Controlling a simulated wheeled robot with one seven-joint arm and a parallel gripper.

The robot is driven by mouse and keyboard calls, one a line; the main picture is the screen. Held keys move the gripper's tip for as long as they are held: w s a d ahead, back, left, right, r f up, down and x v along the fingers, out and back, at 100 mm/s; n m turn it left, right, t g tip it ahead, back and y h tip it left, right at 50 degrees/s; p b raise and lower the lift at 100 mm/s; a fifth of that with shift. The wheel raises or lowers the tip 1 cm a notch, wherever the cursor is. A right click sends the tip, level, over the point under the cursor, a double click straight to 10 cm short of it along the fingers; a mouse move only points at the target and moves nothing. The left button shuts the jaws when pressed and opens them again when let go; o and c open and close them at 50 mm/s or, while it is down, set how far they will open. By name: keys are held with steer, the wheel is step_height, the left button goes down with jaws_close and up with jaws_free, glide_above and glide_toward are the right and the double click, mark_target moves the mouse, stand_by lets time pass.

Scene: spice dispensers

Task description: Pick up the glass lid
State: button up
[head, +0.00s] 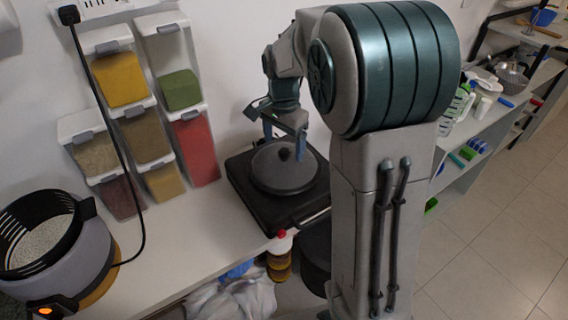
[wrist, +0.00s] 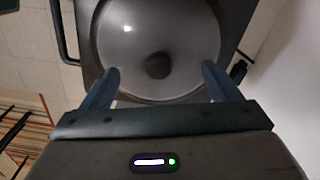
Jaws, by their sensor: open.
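The glass lid (head: 284,168) is a dark round disc with a small black knob in its centre. It lies flat on the black cooker (head: 244,197) in the head view. In the wrist view the lid (wrist: 120,35) fills the top middle, its knob (wrist: 158,65) between and just beyond my fingers. My gripper (head: 286,136) is above the back part of the lid, pointing down. In the wrist view my gripper (wrist: 161,78) is open, with two blue fingers apart on either side of the knob and nothing between them. Contact with the lid cannot be told.
Wall-mounted spice dispensers (head: 150,115) hang left of the cooker. A rice cooker (head: 60,245) with a black cord stands at the front left. The white counter (head: 185,240) between them is clear. Shelves with dishes (head: 480,85) are at the right.

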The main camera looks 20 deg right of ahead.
mark_target(284, 150)
steer(key=shift+f, duration=1.55)
steer(key=shift+s, duration=0.15)
jaws_close()
steer(key=shift+r, duration=0.15)
